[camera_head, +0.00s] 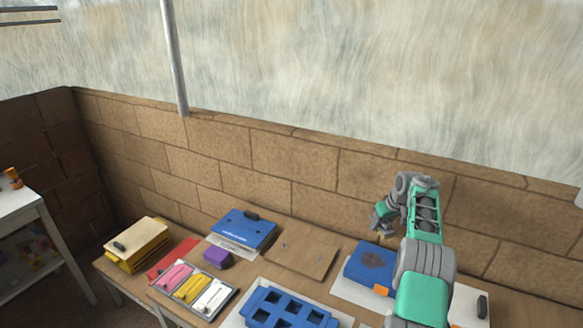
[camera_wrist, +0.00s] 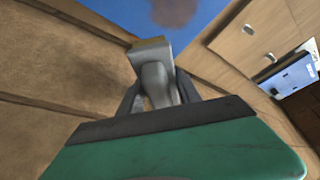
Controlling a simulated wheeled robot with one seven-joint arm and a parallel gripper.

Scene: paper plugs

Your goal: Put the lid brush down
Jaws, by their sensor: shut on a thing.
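My gripper (camera_head: 381,220) is above the back of the table, near the brick wall and over the back edge of a blue box (camera_head: 356,272). In the wrist view my gripper (camera_wrist: 158,92) is shut on a small grey piece with a tan end, which I take to be the lid brush (camera_wrist: 152,50). The fingers hide part of it. In the head view the brush is too small to make out clearly. The blue box has a dark brown smudge on top and shows in the wrist view (camera_wrist: 205,18). I cannot tell whether the brush touches anything.
An orange block (camera_head: 381,290) is at the box's front. A wooden board (camera_head: 303,250) lies left of the box. Further left are a blue case (camera_head: 241,230), a purple block (camera_head: 217,258), a tray of coloured pieces (camera_head: 222,306) and a yellow box (camera_head: 137,246). The brick wall (camera_head: 300,175) stands close behind.

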